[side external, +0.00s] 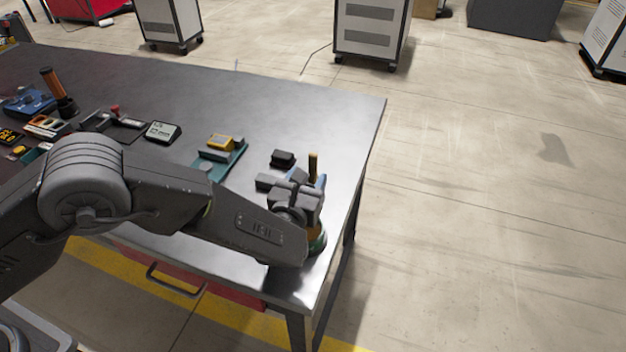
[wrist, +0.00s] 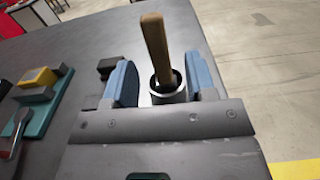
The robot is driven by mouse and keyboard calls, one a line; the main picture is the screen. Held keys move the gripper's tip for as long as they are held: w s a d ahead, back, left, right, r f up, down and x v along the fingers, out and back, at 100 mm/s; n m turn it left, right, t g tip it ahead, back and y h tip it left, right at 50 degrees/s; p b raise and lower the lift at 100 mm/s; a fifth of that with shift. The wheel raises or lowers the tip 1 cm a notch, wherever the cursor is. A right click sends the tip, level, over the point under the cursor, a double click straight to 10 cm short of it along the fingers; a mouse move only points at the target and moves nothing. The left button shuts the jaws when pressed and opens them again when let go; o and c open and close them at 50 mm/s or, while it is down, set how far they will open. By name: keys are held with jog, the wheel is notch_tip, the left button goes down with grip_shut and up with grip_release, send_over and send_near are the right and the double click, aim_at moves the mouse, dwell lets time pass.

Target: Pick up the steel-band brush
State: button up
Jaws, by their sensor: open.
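The steel-band brush (wrist: 155,45) has a tan wooden handle that stands up between my fingers in the wrist view. A pale metal ring shows around its lower part; I cannot tell whether this is the band or a holder rim. My gripper (wrist: 162,80) is open, with one blue finger on each side of the handle and a gap on both sides. In the side external view the handle tip (side external: 313,166) rises above my gripper (side external: 307,187) near the table's right corner. A green and brown base (side external: 318,241) shows below, and my wrist hides much of the brush.
The dark table (side external: 300,110) ends just right of my gripper. A small black block (side external: 283,158) lies behind it. A teal tray with a yellow item (side external: 220,141) lies to the left, with several tools and devices farther left. The table's back right is clear.

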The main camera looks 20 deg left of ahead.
aim_at(312, 171)
jog(key=w, duration=0.3)
jog(key=shift+w, duration=0.3)
grip_shut()
